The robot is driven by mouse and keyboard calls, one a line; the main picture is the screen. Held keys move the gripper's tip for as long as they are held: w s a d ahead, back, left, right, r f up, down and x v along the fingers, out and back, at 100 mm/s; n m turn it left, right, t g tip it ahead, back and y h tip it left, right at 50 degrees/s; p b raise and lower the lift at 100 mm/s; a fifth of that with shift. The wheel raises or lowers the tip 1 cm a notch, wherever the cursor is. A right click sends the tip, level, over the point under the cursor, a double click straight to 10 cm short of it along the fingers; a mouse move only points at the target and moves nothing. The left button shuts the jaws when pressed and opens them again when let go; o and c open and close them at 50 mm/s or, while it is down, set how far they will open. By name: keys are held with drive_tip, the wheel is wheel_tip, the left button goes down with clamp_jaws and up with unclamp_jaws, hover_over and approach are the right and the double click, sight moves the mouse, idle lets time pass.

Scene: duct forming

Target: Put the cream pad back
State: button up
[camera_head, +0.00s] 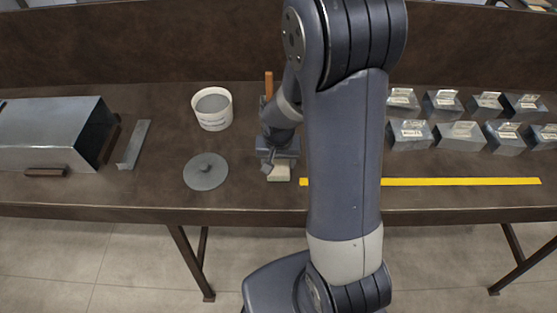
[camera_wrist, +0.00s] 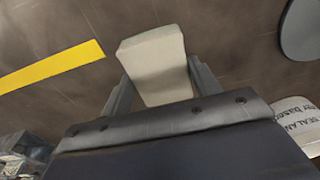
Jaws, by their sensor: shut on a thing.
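The cream pad (camera_head: 279,173) shows just below my gripper (camera_head: 275,163) in the head view, near the front of the brown bench. In the wrist view the cream pad (camera_wrist: 157,62) is a pale block between the two fingers of my gripper (camera_wrist: 160,85). The gripper is shut on it. The fingers cover the pad's sides, and I cannot tell whether its underside touches the bench.
A grey round lid (camera_head: 206,171) and a white sealant tub (camera_head: 212,108) stand to the left. A metal duct (camera_head: 55,130) and a strip (camera_head: 133,145) lie farther left. A yellow strip (camera_head: 460,182) and several metal pieces (camera_head: 460,136) are on the right.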

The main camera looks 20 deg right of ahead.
sight(278, 168)
drive_tip(key=shift+f, duration=0.15)
drive_tip(key=o, duration=0.9)
drive_tip(key=shift+o, duration=0.2)
wheel_tip(278, 168, up, 12)
drive_tip(key=s, duration=0.1)
drive_tip(key=shift+s+a, duration=0.2)
drive_tip(key=shift+a, duration=0.05)
